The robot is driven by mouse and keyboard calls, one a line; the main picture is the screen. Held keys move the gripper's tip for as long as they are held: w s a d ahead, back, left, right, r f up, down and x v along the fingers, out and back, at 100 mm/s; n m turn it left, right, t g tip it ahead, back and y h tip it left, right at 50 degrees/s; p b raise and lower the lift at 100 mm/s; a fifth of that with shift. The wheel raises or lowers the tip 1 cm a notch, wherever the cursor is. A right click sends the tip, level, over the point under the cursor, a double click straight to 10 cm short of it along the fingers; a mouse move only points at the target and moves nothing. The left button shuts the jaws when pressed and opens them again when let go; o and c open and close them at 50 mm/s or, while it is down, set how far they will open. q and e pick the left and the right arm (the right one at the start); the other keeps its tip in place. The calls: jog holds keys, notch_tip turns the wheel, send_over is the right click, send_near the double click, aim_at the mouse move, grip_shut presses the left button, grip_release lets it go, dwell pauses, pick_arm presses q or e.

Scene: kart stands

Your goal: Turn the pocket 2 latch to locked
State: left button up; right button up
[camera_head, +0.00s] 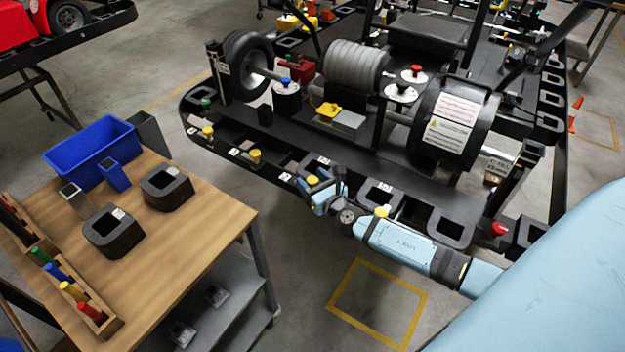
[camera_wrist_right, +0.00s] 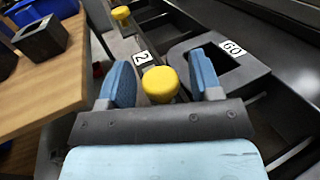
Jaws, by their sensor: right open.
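The pocket 2 latch shows as a yellow round knob (camera_wrist_right: 160,84) beside a white label reading 2 (camera_wrist_right: 141,58) in the right wrist view. In the head view this knob (camera_head: 313,180) sits on the black kart rail. My right gripper (camera_wrist_right: 161,62) is open, with one blue finger on each side of the knob. Whether the fingers touch it I cannot tell. In the head view the right gripper (camera_head: 325,194) reaches in from the right along the rail's front edge. The latch's lever and its direction are hidden. My left gripper is not in view.
A black square pocket (camera_wrist_right: 225,66) labelled 60 lies right of the knob. More yellow knobs (camera_head: 255,155) line the rail. A wooden table (camera_head: 215,205) with a blue bin (camera_head: 92,150) and black blocks stands at left. Open floor lies between table and kart.

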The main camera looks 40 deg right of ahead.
jog(key=c, duration=0.9)
